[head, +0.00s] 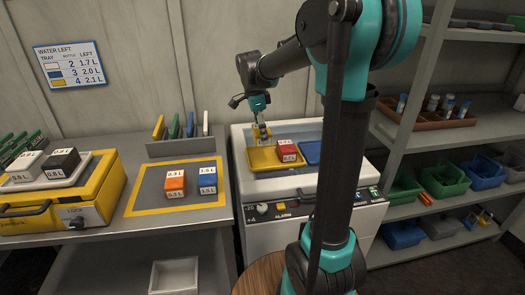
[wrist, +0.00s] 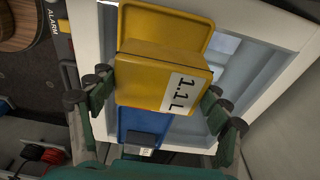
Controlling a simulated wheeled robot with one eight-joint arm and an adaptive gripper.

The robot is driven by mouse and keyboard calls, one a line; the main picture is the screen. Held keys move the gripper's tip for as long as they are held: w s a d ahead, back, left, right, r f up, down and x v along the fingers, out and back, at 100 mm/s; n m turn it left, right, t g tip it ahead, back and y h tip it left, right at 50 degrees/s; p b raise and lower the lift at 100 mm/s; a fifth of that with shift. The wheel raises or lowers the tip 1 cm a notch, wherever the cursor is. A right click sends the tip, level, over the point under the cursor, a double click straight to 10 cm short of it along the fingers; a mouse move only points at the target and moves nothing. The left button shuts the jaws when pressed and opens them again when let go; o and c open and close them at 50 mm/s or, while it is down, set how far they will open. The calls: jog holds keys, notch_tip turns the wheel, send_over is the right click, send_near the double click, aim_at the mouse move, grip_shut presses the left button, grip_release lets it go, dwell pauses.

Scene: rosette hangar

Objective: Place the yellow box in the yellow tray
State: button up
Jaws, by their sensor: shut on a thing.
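My gripper (head: 262,134) is shut on the yellow box (wrist: 150,68), which has a white "1.1 L" label. The fingers (wrist: 157,88) hold it from both sides in the wrist view. In the wrist view the held box covers part of the yellow tray (wrist: 165,22). I cannot tell whether the box touches the tray.
A red box (head: 287,148) stands at the yellow tray's right side, close to the gripper. A blue tray (head: 311,153) lies to the right. An orange box (head: 175,182) stands on the yellow-edged mat (head: 150,209). Shelves (head: 470,140) stand at the right.

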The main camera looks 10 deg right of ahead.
aim_at(258, 129)
jog(key=shift+f, duration=3.9)
jog(key=shift+f, duration=0.1)
jog(key=o, duration=1.3)
jog(key=r, duration=0.4)
jog(key=a+r, duration=0.1)
jog(key=r, duration=0.3)
jog(key=a+r, duration=0.1)
jog(key=r, duration=0.3)
jog(key=shift+r, duration=0.1)
